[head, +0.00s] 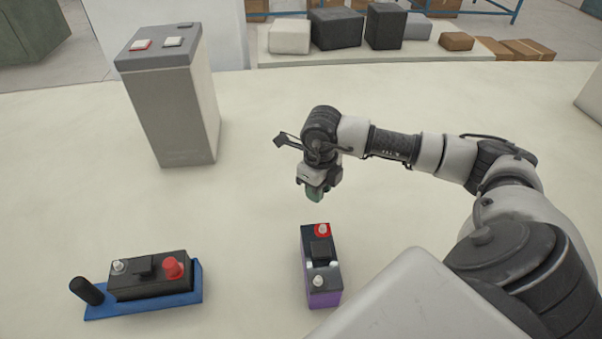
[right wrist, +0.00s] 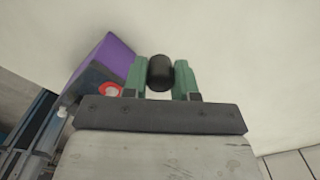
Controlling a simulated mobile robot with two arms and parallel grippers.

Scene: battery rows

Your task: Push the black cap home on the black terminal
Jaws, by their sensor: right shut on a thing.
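My right gripper (head: 316,194) is above the table, just beyond the purple-and-black battery (head: 320,297). In the right wrist view its green fingers (right wrist: 160,78) are shut on the black cap (right wrist: 160,72), a short dark cylinder between them. The cap is clear of any terminal. The purple battery has a bare post in a red ring (head: 322,230) at its far end and a bare post without red, the black terminal (head: 318,281), at its near end. It also shows in the right wrist view (right wrist: 112,55). My left gripper is out of view.
Another black battery (head: 150,276) sits on a blue tray (head: 192,292) with a black upright handle (head: 87,290); a red cap (head: 172,268) covers one post, the other is bare. A tall grey battery (head: 175,105) stands behind. The table between them is clear.

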